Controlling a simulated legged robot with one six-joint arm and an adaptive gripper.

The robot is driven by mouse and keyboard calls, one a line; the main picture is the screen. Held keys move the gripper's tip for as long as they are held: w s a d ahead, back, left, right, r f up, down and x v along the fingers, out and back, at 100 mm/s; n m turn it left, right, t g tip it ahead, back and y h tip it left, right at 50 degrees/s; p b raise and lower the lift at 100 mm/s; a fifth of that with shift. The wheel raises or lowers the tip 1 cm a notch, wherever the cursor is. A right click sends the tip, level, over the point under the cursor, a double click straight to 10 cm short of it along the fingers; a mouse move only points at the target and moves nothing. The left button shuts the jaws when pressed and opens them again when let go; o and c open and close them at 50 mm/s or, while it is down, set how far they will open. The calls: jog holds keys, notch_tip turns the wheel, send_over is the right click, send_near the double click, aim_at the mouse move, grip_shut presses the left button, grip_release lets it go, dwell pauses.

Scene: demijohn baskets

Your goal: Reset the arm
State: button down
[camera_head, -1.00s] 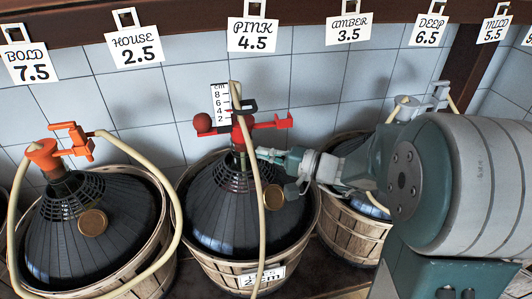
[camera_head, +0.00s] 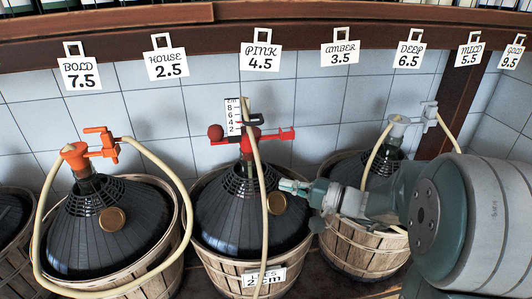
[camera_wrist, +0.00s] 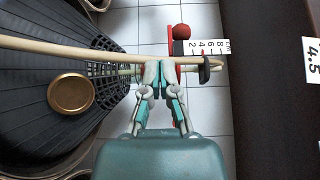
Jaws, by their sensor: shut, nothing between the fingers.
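My gripper (camera_head: 283,186) is shut and empty, extended from the right in front of the middle demijohn (camera_head: 228,220). In the head view its tips are right of the cream hose (camera_head: 257,170) and just above the bronze disc (camera_head: 277,202); I cannot tell whether they touch anything. In the wrist view the gripper (camera_wrist: 163,75) points up the picture, close to the hose (camera_wrist: 60,48), with the white scale strip (camera_wrist: 207,47) beyond. The red tap (camera_head: 270,135) sits on the demijohn's neck, above and left of the gripper.
A demijohn with an orange tap (camera_head: 76,153) stands in a basket (camera_head: 170,272) at left, another with a grey tap (camera_head: 398,126) at right, partly behind my arm. Numbered tags such as the PINK tag (camera_head: 261,60) hang from the wooden rail (camera_head: 210,40). Tiled wall shows behind.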

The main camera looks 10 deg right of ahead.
jog(key=s+a+f+n+g+h, duration=0.1)
jog(key=s+a+n+g+h, duration=0.1)
jog(key=s+a+g+h, duration=0.3)
jog(key=s+a+f+n+g, duration=0.1)
jog(key=s+a+n+g, duration=0.1)
jog(key=s, duration=0.6)
jog(key=s+d+r+n+t+h, duration=0.1)
jog(key=s+d+n+t+h, duration=0.1)
jog(key=s+d+h, duration=0.6)
jog(key=shift+d+r+n+t+h, duration=0.3)
jog(key=shift+d+r+t+h, duration=0.1)
jog(key=shift+h, duration=0.6)
jog(key=shift+a, duration=0.2)
